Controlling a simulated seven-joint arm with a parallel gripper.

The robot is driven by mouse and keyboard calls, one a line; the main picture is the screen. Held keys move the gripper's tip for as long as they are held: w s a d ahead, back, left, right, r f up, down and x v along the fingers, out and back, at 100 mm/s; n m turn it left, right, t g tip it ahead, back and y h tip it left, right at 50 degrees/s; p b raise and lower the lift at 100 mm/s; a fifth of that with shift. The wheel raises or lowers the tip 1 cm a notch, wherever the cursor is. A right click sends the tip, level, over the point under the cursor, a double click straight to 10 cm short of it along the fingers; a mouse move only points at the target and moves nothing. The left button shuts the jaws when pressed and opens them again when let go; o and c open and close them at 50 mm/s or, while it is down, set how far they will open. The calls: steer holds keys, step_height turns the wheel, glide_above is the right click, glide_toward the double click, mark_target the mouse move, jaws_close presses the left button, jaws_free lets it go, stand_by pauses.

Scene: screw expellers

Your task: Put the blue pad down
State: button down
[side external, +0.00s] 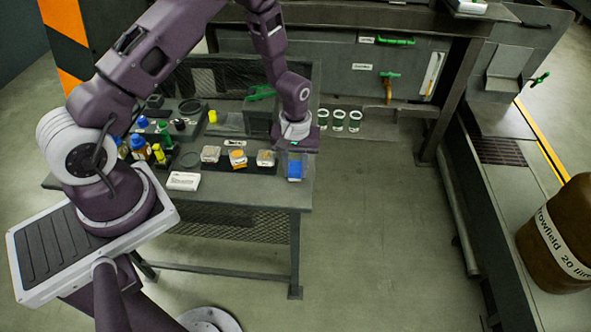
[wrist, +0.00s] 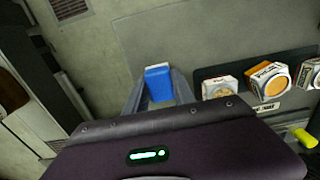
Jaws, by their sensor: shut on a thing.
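The blue pad (side external: 295,171) is at the right end of the table in the side view. In the wrist view the blue pad (wrist: 158,83) sits between the two grey fingers, with a whitish upper edge. My gripper (side external: 294,157) points down and is shut on it; my gripper (wrist: 157,90) also shows in the wrist view. I cannot tell whether the pad's underside touches anything.
Several small boxes, one with an orange top (side external: 238,158), sit on a dark tray left of the pad. A white labelled card (side external: 183,181) lies near the table's front edge (side external: 240,200). Bottles (side external: 140,146) stand further left. Open floor (side external: 370,220) lies right of the table.

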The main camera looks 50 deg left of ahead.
steer(key=shift+f, duration=0.5)
steer(key=shift+s+f, duration=0.1)
steer(key=shift+f, duration=0.45)
steer(key=c, duration=1.1)
jaws_free()
steer(key=shift+o, duration=0.2)
step_height(320, 180, up, 13)
step_height(320, 180, up, 18)
steer(key=m+t, duration=0.3)
steer(key=m, duration=0.1)
glide_above(296, 167)
steer(key=s+d, duration=0.2)
steer(key=s, duration=0.5)
steer(key=s+d+r+m+t, duration=0.1)
steer(key=s+r+m, duration=0.1)
steer(key=s, duration=0.6)
steer(key=s+d+r+m+t, duration=0.1)
steer(key=s+r+m, duration=0.2)
steer(key=s, duration=0.5)
steer(key=shift+s+r+t, duration=0.3)
steer(key=shift+r, duration=0.55)
